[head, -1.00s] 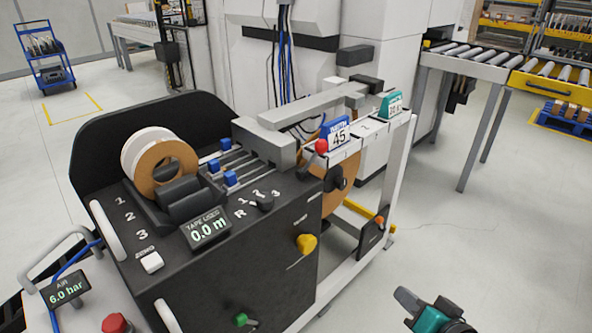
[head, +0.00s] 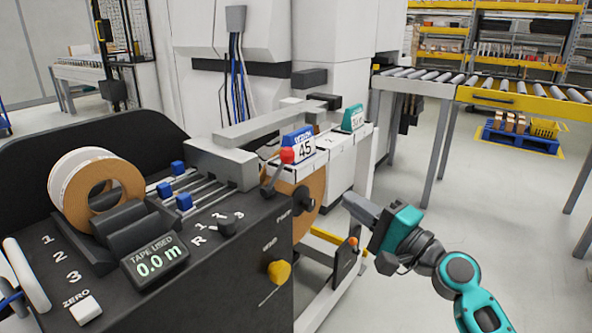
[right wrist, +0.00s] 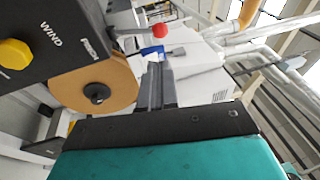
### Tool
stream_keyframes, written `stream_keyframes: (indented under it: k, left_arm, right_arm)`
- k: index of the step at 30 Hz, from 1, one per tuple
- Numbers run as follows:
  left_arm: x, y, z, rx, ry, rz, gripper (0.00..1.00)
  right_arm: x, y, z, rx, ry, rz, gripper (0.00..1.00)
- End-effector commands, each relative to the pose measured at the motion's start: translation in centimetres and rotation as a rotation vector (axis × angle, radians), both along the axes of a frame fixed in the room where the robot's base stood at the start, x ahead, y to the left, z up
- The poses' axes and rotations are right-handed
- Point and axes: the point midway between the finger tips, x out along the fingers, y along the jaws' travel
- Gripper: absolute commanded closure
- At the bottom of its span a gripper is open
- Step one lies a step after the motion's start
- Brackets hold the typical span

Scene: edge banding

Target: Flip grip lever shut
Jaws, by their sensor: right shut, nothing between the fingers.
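The lever with a red ball (head: 287,155) stands tilted up at the right edge of the black machine; I take it as the grip lever. The red ball also shows in the right wrist view (right wrist: 160,31), beyond my fingers. My right gripper (head: 348,202) is shut and empty, to the right of the lever and lower in the head view, with a clear gap between. In the right wrist view its closed fingers (right wrist: 155,84) point toward the lever, beside the brown tape roll (right wrist: 98,92).
A yellow knob (head: 279,272) sticks out of the machine's front below the lever. The blue card marked 45 (head: 304,146) stands right behind the lever. The floor to the right is open.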

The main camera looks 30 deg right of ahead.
Motion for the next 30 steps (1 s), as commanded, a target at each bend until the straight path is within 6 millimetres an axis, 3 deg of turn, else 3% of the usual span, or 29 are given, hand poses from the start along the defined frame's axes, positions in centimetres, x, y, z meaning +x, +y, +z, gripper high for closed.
stream_keyframes:
  k: [8, 24, 30]
  left_arm:
    - [-0.2, 0.0, 0.2, -0.001, 0.006, 0.0, 0.24]
    - [-0.5, 0.0, 1.9, -0.003, 0.011, 0.004, 0.24]
    - [-0.4, 0.0, 2.0, -0.004, 0.012, 0.007, 0.24]
  right_arm:
    - [0.9, 0.2, 0.4, -0.001, -0.001, 0.001, 1.0]
    - [10.4, 2.1, 2.2, -0.001, -0.002, 0.0, 1.0]
    - [12.7, 2.5, 2.5, -0.001, 0.0, 0.0, 1.0]
